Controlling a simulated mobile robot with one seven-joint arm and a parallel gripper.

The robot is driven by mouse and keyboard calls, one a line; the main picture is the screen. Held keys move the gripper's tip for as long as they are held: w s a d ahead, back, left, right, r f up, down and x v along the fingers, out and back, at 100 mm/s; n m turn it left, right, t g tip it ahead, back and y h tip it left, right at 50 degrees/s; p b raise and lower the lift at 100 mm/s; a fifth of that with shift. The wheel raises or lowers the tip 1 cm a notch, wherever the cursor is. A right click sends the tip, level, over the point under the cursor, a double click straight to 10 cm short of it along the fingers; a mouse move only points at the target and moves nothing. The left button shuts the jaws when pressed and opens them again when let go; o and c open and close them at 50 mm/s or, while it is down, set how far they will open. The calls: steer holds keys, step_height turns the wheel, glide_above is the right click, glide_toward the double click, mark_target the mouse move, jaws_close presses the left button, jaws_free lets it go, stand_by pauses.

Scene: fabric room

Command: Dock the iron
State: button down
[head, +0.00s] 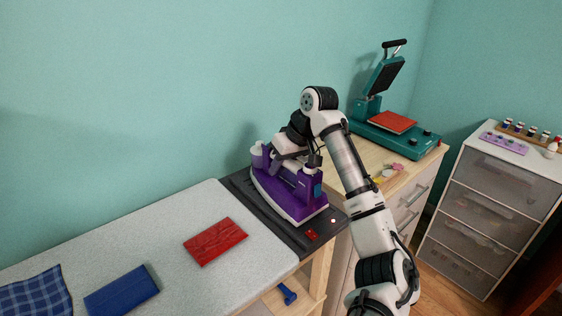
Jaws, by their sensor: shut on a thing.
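A purple iron (278,203) with a pale soleplate edge is at the right end of the ironing board (170,236), over the dark dock pad (240,186). My gripper (284,166) reaches down onto the iron from above and is shut on it. My arm hides part of the iron, and the fingertips are hard to make out. The iron looks to rest on or just above the pad; I cannot tell which. A small red light or switch (312,235) shows on the pad's front corner.
A folded red cloth (215,241), a blue cloth (121,290) and a plaid cloth (38,295) lie on the board. A teal heat press (395,128) stands on the wooden cabinet at the back right. A grey drawer unit (490,205) stands at the far right, with spools on top.

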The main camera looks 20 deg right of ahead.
steer(key=c, duration=1.6)
jaws_free()
steer(key=shift+f, duration=0.1)
steer(key=o, duration=0.4)
steer(key=b+v, duration=0.1)
steer(key=v, duration=1.1)
